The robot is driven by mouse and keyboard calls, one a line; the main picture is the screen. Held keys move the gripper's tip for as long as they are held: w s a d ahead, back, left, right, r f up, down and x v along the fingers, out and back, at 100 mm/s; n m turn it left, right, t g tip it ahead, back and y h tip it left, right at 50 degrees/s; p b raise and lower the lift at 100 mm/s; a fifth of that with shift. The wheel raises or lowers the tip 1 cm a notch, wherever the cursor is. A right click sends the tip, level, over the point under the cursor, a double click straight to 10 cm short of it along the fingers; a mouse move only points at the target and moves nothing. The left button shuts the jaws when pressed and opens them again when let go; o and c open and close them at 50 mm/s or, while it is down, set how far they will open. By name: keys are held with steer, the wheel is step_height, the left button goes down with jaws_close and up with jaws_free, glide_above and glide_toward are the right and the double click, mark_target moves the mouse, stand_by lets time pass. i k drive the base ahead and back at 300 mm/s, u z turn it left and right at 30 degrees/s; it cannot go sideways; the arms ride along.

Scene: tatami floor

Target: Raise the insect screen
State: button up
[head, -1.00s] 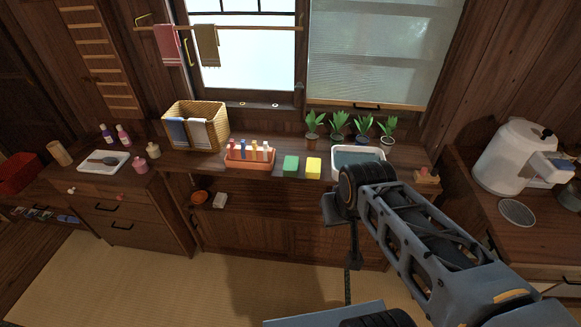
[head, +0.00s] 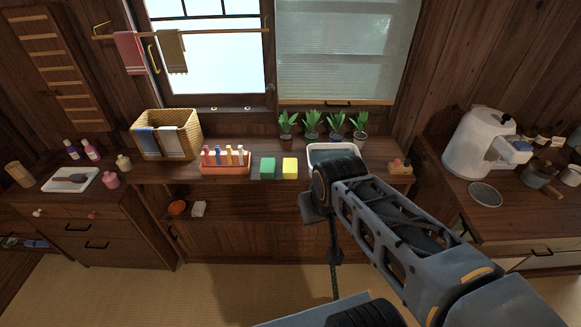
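The insect screen (head: 345,55) is a pale, see-through mesh panel in the right half of the window. It is down, with its wooden bottom bar (head: 300,101) just above the sill. A dark handle (head: 337,103) sits at the middle of that bar. My arm rises from the lower right to a dark joint in front of the counter, then hangs down. My gripper (head: 335,250) seems to be the dark part at its lower end, well below and in front of the screen. Its fingers cannot be made out.
Several potted plants (head: 312,125) stand on the counter right under the screen. A white basin (head: 318,150), yellow block (head: 290,168), green block (head: 267,168) and bottle rack (head: 226,168) are in front. A towel rail (head: 215,31) crosses the left window. A white appliance (head: 478,145) is at right.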

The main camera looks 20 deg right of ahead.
mark_target(329, 102)
steer(key=u, duration=0.2)
steer(key=k, duration=0.35)
steer(key=z, duration=0.85)
steer(key=i, duration=1.2)
steer(key=u, duration=0.5)
